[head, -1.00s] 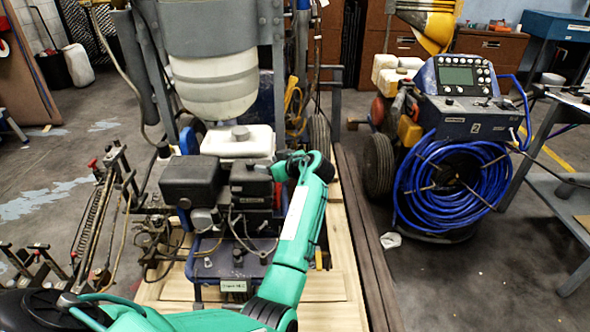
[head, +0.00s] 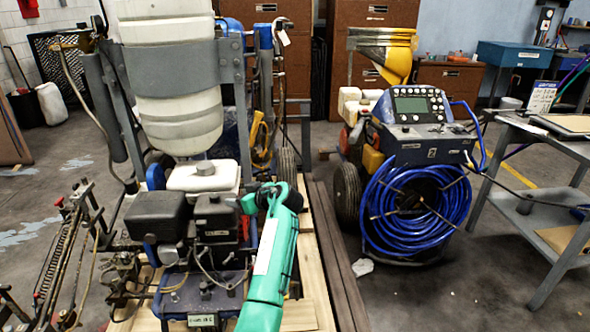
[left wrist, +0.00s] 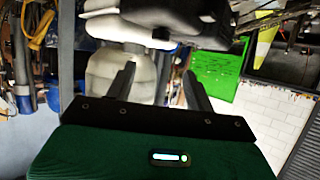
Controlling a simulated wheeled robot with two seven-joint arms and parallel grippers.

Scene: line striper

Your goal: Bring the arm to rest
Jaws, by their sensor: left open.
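My left arm (head: 272,262), green with dark joints, rises from the bottom of the head view. Its far end bends left in front of the line striper's engine (head: 213,222). I cannot make out the jaws clearly in the head view. In the left wrist view my left gripper (left wrist: 160,88) shows two dark fingers apart, with nothing held between them. A pale tank (left wrist: 125,72) shows behind the fingers. My right gripper is in neither view.
The line striper with its large white tank (head: 180,122) stands on wooden boards (head: 318,285). A machine with a coiled blue hose (head: 415,210) stands to the right, beside a grey metal table (head: 535,150).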

